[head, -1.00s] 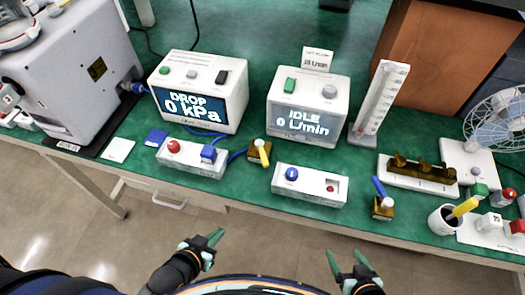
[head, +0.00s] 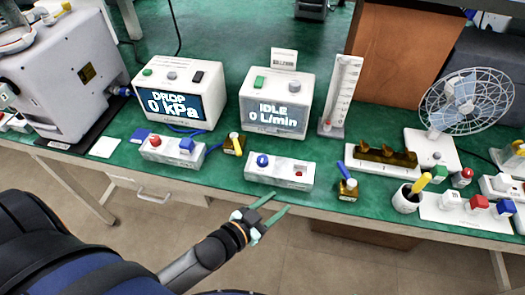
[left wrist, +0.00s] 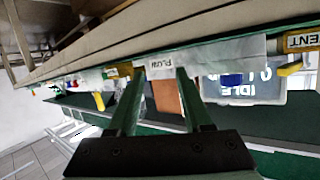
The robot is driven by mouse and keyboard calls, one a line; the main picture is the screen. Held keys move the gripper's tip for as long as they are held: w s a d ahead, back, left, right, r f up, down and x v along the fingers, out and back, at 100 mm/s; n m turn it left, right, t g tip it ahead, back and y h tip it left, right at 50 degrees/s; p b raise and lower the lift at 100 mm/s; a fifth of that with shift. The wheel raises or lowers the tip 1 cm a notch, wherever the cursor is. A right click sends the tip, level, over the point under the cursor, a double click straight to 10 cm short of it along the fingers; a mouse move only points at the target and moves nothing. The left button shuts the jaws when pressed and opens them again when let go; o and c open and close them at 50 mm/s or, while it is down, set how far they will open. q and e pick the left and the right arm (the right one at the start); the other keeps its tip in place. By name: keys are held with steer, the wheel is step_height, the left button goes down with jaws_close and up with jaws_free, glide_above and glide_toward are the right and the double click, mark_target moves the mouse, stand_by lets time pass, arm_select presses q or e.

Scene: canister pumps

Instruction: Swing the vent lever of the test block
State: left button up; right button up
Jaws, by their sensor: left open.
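A small brass block (head: 236,150) with a yellow lever (head: 233,138) stands near the front edge of the green bench, between two white boxes. In the left wrist view a brass block (left wrist: 302,41) marked "VENT" shows at the right edge, with its yellow lever (left wrist: 290,69) beside it. A second brass block (head: 347,193) with a blue lever (head: 343,171) stands further right. My left gripper (head: 280,202) is open and empty in front of the bench edge, right of the yellow-lever block and apart from it. Its fingers also show in the left wrist view (left wrist: 160,72). My right gripper is out of view.
A white box with a blue knob (head: 263,160) stands just beyond my left gripper. A DROP display (head: 172,103) and an IDLE display (head: 276,118) stand behind. A cup (head: 405,201) is at right.

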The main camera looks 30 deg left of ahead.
arm_select(q)
steer(key=w+d+r+m+t+h, duration=0.1)
steer(key=w+d+r+m+h, duration=0.25)
steer(key=r, duration=0.35)
steer(key=w+d+r+m+h, duration=0.3)
steer(key=d+r+m+h, duration=0.1)
steer(key=r+m+h, duration=0.15)
steer(key=s+d+r+m+g+h, duration=0.2)
steer(key=d+r+m+g+h, duration=0.3)
steer(key=m+g, duration=0.6)
steer(key=m+g+y+b, duration=0.1)
steer(key=m+g+y, duration=0.35)
steer(key=y, duration=0.95)
glide_above(238, 148)
steer(key=s+d, duration=0.1)
steer(key=d, duration=0.8)
steer(key=f, duration=0.4)
steer(key=shift+s+d, duration=0.1)
steer(key=shift+s, duration=0.1)
steer(key=w+a+r+n+y, duration=0.1)
steer(key=a+r+n+y, duration=0.2)
steer(key=a, duration=0.6)
steer(key=shift+m+t+y, duration=0.35)
steer(key=shift+m+y, duration=0.2)
steer(key=shift+y, duration=0.05)
steer(key=f, duration=1.2)
steer(key=shift+w+a+p, duration=0.15)
steer(key=shift+w+p, duration=0.05)
steer(key=shift+p, duration=0.2)
